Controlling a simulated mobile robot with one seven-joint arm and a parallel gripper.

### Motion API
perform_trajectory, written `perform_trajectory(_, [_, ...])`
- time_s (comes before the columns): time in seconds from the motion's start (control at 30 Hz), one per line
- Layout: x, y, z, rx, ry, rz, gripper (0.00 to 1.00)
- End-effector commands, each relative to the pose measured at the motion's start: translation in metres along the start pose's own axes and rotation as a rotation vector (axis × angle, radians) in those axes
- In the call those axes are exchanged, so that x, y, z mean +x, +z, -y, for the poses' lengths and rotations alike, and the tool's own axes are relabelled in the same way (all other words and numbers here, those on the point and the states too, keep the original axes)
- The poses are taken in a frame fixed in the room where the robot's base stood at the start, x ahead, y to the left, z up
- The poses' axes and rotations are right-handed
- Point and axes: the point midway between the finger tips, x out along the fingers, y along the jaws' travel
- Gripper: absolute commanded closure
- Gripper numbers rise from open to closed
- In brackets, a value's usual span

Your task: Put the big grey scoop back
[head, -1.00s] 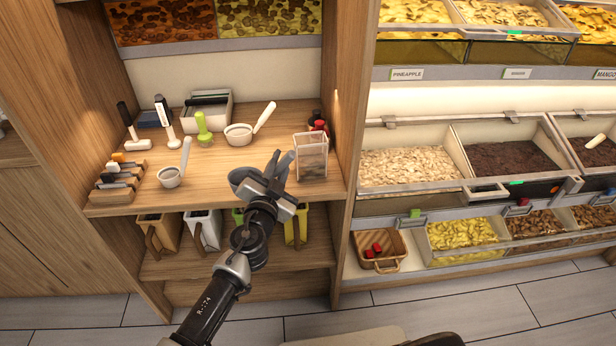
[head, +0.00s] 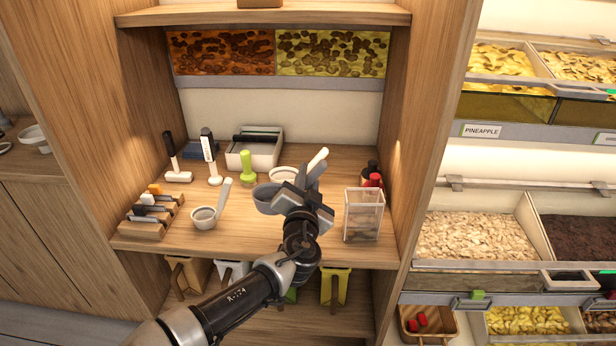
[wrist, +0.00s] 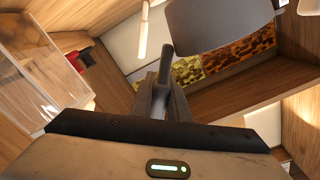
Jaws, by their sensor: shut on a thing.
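The big grey scoop (head: 267,198) is in my gripper (head: 303,178). My gripper is shut on its handle, and the scoop's bowl hangs to the left of the fingers, over the wooden shelf (head: 250,236). In the wrist view the scoop's grey bowl (wrist: 215,22) fills the top middle, with its dark handle between the fingers (wrist: 160,90). I cannot tell in the head view whether the bowl touches the shelf. A white-handled scoop (head: 318,160) lies just behind, partly hidden by my gripper. A smaller light grey scoop (head: 205,214) lies on the shelf to the left.
A clear box (head: 363,216) stands close to the right of my gripper. A wooden rack (head: 150,216) is at the left.

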Motion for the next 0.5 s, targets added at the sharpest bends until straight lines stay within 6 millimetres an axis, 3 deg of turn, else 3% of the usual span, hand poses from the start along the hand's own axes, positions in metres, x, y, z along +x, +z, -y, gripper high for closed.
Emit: perform_trajectory(0.5, [0.0,0.043,-0.031,0.003,0.0,-0.001,1.0])
